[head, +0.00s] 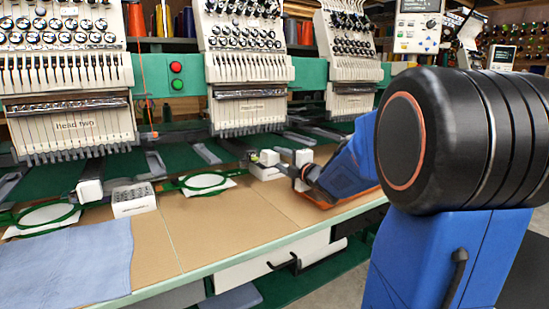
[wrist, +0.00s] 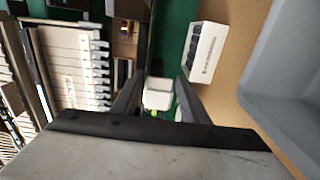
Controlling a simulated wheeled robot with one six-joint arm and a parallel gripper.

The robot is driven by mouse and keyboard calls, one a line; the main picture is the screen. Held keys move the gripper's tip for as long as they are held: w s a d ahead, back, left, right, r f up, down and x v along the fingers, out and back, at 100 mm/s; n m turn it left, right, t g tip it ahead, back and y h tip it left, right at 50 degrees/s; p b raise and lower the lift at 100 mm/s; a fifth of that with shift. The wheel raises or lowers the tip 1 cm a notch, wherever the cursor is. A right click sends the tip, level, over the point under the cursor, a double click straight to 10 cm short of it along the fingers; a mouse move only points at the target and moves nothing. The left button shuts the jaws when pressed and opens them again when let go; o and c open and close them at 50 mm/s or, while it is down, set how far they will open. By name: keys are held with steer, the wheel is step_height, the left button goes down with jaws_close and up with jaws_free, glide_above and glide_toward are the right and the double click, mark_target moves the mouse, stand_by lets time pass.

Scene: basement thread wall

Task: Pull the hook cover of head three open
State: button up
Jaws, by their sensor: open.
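The left machine head is labelled "Head two" (head: 75,125). The head to its right (head: 250,110) has a label too small to read. Below the heads, grey arms reach forward over the table, and some carry white end blocks. One white end block (head: 268,158) is close to my gripper (head: 292,172). In the wrist view a white block (wrist: 158,93) shows between the spread fingers of my gripper (wrist: 160,80), with no grip on it visible. My gripper is open and empty. I cannot make out the hook cover's edge or whether it is open.
Green hoops (head: 204,182) lie along the tan table (head: 215,225). A white box with dark round pieces (wrist: 203,50) shows in the wrist view, beside a grey surface (wrist: 285,80). A blue cloth (head: 75,265) covers the table's left front. The table's middle front is clear.

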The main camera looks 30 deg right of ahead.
steer(key=s, duration=1.1)
steer(key=shift+s+d, duration=0.25)
steer(key=shift+s, duration=0.1)
